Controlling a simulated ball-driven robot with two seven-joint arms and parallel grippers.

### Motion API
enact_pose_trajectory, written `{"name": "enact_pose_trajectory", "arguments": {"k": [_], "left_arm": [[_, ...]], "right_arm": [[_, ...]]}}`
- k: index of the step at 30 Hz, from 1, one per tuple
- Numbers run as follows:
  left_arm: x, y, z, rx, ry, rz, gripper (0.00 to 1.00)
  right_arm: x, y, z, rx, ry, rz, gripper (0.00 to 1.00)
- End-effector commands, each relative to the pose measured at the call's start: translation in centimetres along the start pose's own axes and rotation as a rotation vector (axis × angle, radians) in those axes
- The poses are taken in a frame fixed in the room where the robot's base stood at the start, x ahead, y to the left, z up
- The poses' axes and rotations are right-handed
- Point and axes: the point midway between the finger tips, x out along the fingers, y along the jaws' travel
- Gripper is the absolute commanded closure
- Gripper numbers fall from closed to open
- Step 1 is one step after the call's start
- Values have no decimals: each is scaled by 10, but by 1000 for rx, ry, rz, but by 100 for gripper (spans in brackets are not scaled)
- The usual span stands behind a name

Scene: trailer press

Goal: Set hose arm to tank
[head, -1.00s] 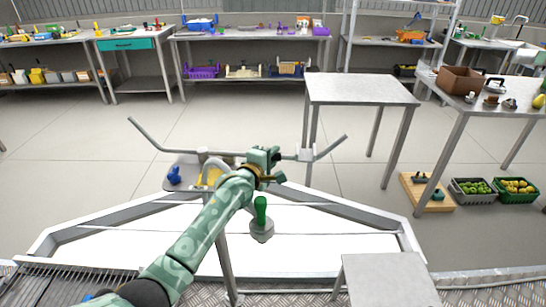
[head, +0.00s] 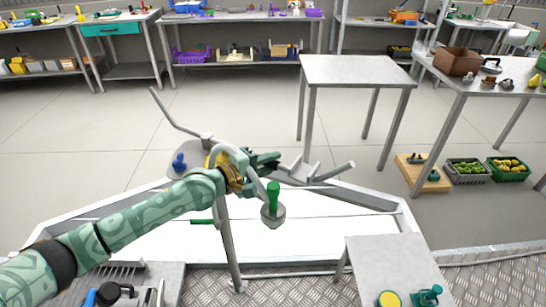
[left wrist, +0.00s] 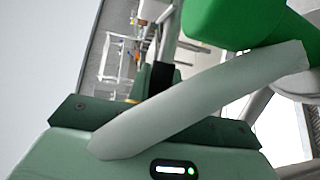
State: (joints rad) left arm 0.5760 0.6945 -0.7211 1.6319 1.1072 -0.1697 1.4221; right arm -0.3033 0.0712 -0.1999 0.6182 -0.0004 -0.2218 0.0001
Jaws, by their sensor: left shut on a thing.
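A grey bar with bent ends, which looks like the hose arm (head: 175,113), lies across a post in the head view. Its left end points up and away, and its right end (head: 340,171) is lower and nearer. My left gripper (head: 266,162) is at the middle of this assembly, and its fingers partly hide the bar. A green handle (head: 273,194) on a grey round foot stands just below the gripper. No tank is clearly recognisable. My right gripper is out of view.
A blue knob (head: 179,161) and a yellow part sit left of the gripper. A small grey table (head: 385,262) stands at the lower right, with yellow and green items at its front. An empty table (head: 358,70) stands beyond. Open floor lies behind the white frame.

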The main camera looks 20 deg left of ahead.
Motion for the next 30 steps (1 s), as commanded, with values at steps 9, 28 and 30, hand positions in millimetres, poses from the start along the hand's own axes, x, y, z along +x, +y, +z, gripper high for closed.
{"name": "enact_pose_trajectory", "arguments": {"k": [9, 28, 30], "left_arm": [[-10, -5, 5, 8, -48, -8, 100], [-10, -2, 5, 9, -48, -5, 57], [-12, -2, 4, 10, -47, -5, 57]], "right_arm": [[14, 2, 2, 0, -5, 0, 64], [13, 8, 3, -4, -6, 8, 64], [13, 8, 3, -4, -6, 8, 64]]}}
